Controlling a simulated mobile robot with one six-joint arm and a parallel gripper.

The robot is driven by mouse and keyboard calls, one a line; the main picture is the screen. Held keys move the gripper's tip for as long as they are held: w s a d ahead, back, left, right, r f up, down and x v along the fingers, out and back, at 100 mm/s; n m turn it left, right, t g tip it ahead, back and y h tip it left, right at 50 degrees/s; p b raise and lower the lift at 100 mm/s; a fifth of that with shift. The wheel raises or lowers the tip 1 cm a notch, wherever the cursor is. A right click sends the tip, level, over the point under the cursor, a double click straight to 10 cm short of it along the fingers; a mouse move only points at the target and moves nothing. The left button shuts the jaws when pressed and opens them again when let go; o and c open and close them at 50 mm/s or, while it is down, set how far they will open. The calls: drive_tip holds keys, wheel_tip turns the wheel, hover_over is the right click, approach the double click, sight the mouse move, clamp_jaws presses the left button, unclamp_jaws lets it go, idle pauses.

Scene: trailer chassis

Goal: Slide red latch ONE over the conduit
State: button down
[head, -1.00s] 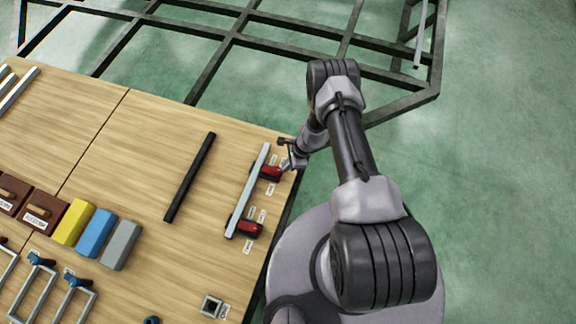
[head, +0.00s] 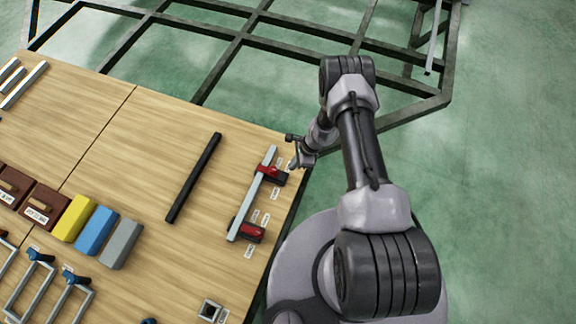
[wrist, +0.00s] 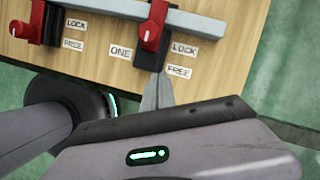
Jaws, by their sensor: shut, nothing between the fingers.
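The grey conduit (head: 252,195) lies along the right part of the wooden table; it also crosses the top of the wrist view (wrist: 196,24). Red latch ONE (wrist: 152,26) has its red part lying across the conduit, beside the LOCK label, on its dark base. It also shows in the head view (head: 271,174). The second red latch (head: 250,233) sits beside the conduit's near end, its red part apart from the bar. My gripper (wrist: 158,90) is shut and empty, its tips just on the table-edge side of latch ONE; whether they touch it I cannot tell.
A black bar (head: 193,178) lies to the left of the conduit. Yellow (head: 73,218), blue (head: 95,231) and grey (head: 121,243) blocks stand farther left. LOCK (wrist: 184,49) and FREE (wrist: 178,71) labels lie by the latch. The chassis frame (head: 215,75) stands behind the table.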

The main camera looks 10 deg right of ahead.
drive_tip(key=p+v, duration=0.3)
drive_tip(key=v, duration=0.6)
drive_tip(key=shift+r, duration=0.3)
